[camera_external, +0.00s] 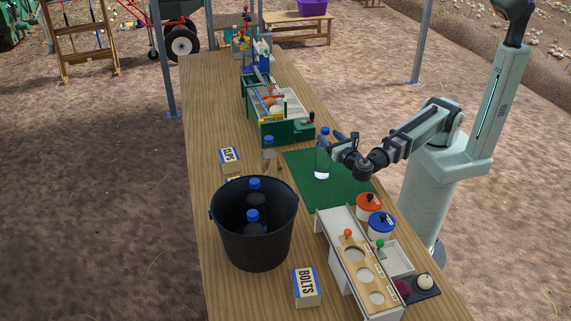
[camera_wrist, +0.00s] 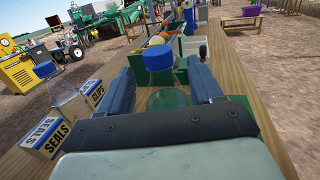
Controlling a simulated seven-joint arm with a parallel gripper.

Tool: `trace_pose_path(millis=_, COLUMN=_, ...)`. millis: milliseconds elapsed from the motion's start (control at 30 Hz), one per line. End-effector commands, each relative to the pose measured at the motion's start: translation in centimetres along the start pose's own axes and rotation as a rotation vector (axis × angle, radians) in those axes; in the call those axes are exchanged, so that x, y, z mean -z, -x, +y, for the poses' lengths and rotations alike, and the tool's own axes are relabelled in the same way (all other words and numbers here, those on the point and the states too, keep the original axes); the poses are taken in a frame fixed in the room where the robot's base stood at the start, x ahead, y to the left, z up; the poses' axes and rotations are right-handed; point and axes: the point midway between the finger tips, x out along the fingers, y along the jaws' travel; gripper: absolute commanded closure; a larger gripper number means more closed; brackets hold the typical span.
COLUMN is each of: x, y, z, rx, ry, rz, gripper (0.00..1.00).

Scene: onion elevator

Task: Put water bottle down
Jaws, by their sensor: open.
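A clear water bottle (camera_external: 322,160) with a blue cap stands upright on the green mat (camera_external: 338,192) in the external view. My gripper (camera_external: 338,140) is at the bottle's upper part, coming from the right. In the wrist view the blue cap (camera_wrist: 159,60) and the clear body (camera_wrist: 167,97) lie between the two fingers of my gripper (camera_wrist: 160,78). The fingers are spread, with a gap visible on each side of the bottle. Its base appears to rest on the mat.
A black bucket (camera_external: 253,240) holds bottles with blue caps. Another blue-capped bottle (camera_external: 269,155) stands left of the mat. A CLIPS box (camera_external: 229,159), a BOLTS box (camera_external: 306,288), a green-framed tray (camera_external: 283,131) and a white sorting unit (camera_external: 335,235) surround the mat on the wooden table (camera_external: 203,120).

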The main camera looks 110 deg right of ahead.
Motion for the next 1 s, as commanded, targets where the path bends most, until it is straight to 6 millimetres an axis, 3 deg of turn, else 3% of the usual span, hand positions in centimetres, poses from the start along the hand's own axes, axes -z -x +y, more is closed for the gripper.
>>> trace_pose_path(millis=167, x=-1.6, y=-0.1, z=0.0, rx=0.000, ry=-0.003, rz=0.000, gripper=0.35)
trace_pose_path(millis=433, x=-7.9, y=-0.5, z=0.1, rx=0.000, ry=-0.005, rz=0.001, gripper=0.35)
trace_pose_path(millis=600, x=-10.7, y=-0.6, z=0.1, rx=0.000, ry=-0.003, rz=0.000, gripper=0.35)
trace_pose_path(millis=1000, x=-15.2, y=-0.9, z=0.1, rx=0.000, ry=-0.002, rz=0.000, gripper=0.35)
